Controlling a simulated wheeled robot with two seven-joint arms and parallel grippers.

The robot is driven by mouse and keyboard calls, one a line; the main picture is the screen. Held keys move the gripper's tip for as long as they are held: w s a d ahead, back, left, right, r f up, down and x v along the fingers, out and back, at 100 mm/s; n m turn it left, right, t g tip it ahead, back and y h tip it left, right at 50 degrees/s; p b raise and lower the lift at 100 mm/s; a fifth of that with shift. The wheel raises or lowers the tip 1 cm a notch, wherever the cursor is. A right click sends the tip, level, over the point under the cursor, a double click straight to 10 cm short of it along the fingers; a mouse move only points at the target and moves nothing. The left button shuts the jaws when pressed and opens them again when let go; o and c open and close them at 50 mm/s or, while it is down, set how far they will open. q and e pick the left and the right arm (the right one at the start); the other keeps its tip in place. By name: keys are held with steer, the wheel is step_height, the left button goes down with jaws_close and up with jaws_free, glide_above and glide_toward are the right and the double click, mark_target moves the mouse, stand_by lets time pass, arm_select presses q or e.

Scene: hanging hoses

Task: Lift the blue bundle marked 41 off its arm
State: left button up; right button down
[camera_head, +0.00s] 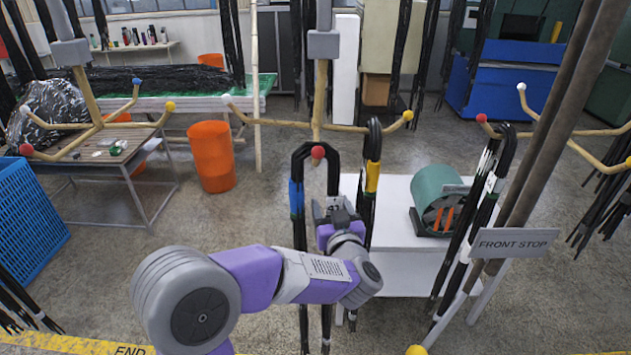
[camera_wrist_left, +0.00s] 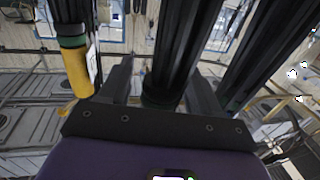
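The blue bundle (camera_head: 296,197) is a black hose loop with a blue band on its left leg. It hangs over the red-tipped front arm (camera_head: 317,152) of the middle hanger. A small tag reading 41 (camera_head: 335,204) shows by its right leg, just above my gripper. My left gripper (camera_head: 332,212) is at that right leg, below the arm. In the left wrist view, a black hose strand (camera_wrist_left: 178,50) stands between my two spread fingers (camera_wrist_left: 163,85), with a gap at the left finger. Contact at the right finger is unclear. My right gripper is not in view.
A yellow-banded bundle (camera_head: 372,176) hangs close on the right; its yellow band also shows in the left wrist view (camera_wrist_left: 77,70). Behind stand a white table (camera_head: 400,262) with a green drum (camera_head: 436,192) and an orange bin (camera_head: 211,157). A FRONT STOP sign (camera_head: 514,243) is at right.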

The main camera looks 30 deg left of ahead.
arm_select(q)
jaws_close()
steer(key=shift+r, duration=0.15)
stand_by(0.4)
